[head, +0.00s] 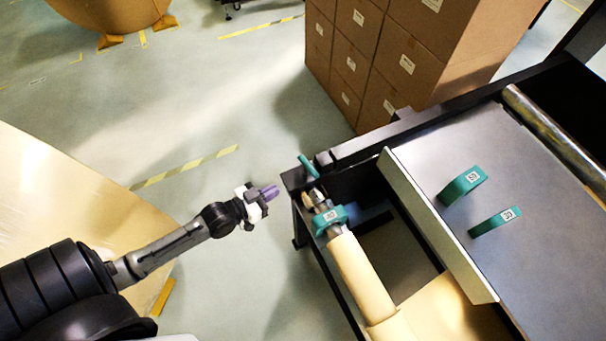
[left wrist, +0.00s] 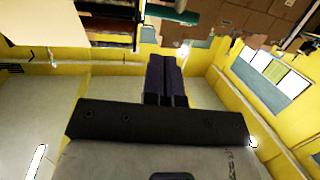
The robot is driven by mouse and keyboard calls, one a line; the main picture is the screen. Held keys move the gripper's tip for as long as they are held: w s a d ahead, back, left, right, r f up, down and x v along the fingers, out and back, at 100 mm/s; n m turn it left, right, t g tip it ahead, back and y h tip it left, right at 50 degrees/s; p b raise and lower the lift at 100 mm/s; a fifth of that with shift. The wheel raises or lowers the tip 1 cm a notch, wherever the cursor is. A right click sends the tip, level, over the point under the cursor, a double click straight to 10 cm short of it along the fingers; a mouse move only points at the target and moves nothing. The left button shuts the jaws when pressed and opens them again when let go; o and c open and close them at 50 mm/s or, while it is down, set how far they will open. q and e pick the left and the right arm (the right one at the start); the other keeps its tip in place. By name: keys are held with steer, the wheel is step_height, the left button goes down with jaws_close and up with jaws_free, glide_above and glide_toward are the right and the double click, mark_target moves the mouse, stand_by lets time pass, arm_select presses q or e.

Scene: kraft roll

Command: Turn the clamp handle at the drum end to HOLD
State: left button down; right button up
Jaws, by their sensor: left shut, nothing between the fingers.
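The teal clamp handle (head: 309,166) sticks up at the near-left corner of the dark machine frame, at the end of the roll shaft. Its HOLD marking cannot be read here. My left gripper (head: 270,192) is shut and empty, to the left of the handle and apart from it. In the left wrist view, its dark fingers (left wrist: 165,78) are together. A teal bar (left wrist: 172,14) shows above them, but I cannot tell whether it is the handle. My right gripper is not in view.
A teal collar (head: 330,218) sits on the shaft beside the kraft roll (head: 362,275). Stacked cartons (head: 405,65) stand behind. Open floor lies left of the frame.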

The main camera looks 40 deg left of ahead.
mark_target(310, 172)
arm_select(q)
steer(key=x, duration=1.1)
steer(key=shift+w, duration=0.15)
steer(key=shift+d, duration=0.1)
